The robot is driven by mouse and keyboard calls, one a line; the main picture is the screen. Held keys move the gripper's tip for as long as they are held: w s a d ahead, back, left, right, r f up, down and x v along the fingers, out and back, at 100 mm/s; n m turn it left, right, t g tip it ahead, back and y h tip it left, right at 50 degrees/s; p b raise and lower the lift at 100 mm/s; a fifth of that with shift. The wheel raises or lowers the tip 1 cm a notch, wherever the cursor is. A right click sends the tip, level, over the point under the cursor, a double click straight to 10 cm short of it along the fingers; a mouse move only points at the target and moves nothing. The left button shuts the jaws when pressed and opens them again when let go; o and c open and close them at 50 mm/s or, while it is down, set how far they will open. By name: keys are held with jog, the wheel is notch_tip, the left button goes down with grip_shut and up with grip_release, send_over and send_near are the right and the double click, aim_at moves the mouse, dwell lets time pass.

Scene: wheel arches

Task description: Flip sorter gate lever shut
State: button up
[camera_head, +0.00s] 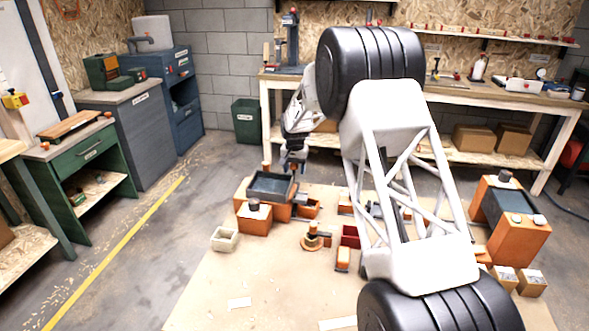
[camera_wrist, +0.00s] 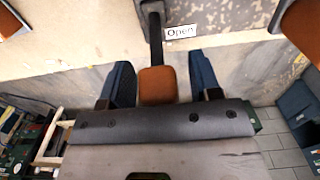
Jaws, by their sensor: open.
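In the wrist view, a dark grey lever (camera_wrist: 153,28) ends in an orange-brown knob (camera_wrist: 157,85). A white label reading "Open" (camera_wrist: 181,32) is just right of the lever. My gripper (camera_wrist: 161,64) is open, with one dark blue finger on each side of the knob and a visible gap on both sides. In the head view, my gripper (camera_head: 292,160) is low over an orange unit with a dark tray (camera_head: 270,186) on the board. The lever cannot be told apart clearly there.
A small cream bin (camera_head: 225,239), a red bin (camera_head: 350,236) and an orange post on a round base (camera_head: 313,238) stand nearby on the board. A larger orange unit (camera_head: 518,235) stands at the right. The board's front left is mostly clear.

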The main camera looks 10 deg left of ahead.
grip_shut()
jog(key=shift+s, duration=0.1)
jog(key=shift+s+r+t, duration=0.15)
jog(key=shift+s+t, duration=0.25)
jog(key=shift+t, duration=0.35)
jog(key=shift+s+r+t, duration=0.15)
jog(key=shift+s+t, duration=0.2)
jog(key=shift+t, duration=0.4)
grip_release()
jog(key=shift+r, duration=0.15)
